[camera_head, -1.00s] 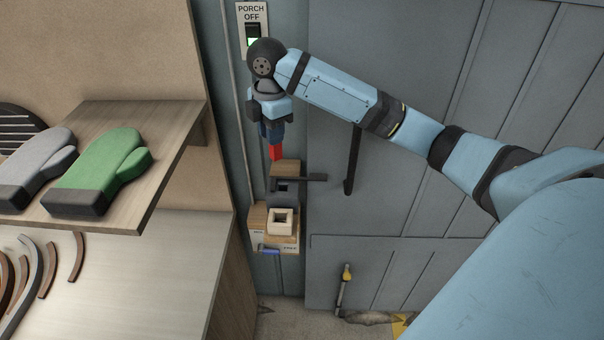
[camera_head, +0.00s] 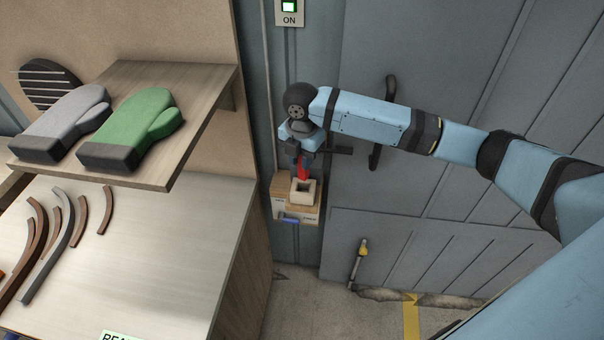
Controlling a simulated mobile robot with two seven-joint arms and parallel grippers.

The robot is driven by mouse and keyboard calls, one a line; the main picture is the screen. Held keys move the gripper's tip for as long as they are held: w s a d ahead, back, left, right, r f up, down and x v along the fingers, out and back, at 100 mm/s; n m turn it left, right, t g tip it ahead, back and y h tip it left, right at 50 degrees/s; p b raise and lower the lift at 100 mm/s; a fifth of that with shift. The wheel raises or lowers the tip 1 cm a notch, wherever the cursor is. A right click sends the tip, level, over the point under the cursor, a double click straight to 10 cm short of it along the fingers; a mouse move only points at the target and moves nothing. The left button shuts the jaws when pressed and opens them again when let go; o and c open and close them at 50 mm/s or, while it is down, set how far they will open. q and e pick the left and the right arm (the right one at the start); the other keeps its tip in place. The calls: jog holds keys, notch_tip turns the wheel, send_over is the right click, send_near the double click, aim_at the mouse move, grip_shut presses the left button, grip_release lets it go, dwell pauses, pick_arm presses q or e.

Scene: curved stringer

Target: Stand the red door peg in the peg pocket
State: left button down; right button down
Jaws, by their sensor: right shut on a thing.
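The red door peg (camera_head: 303,171) hangs upright below my right gripper (camera_head: 301,156), which is shut on its upper part. The peg pocket (camera_head: 303,197) is a pale square socket on a small wooden bracket by the door frame. The peg's lower end shows at the far side of the pocket's opening. I cannot tell whether it is just above, behind or inside the rim. The fingertips are small and partly hidden by the wrist. My left gripper is out of view.
A grey door (camera_head: 470,110) with a dark handle (camera_head: 383,125) stands right of the pocket. A shelf with a grey mitten (camera_head: 62,125) and a green mitten (camera_head: 135,128) juts out at left, above a bench (camera_head: 170,240) with curved strips. A blue item (camera_head: 290,219) is on the bracket's front.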

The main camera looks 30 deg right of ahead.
aim_at(301, 177)
jog(key=shift+f+p, duration=0.35)
jog(key=shift+f, duration=2.95)
jog(key=shift+f, duration=0.1)
jog(key=c, duration=1)
grip_release()
jog(key=shift+o, duration=0.2)
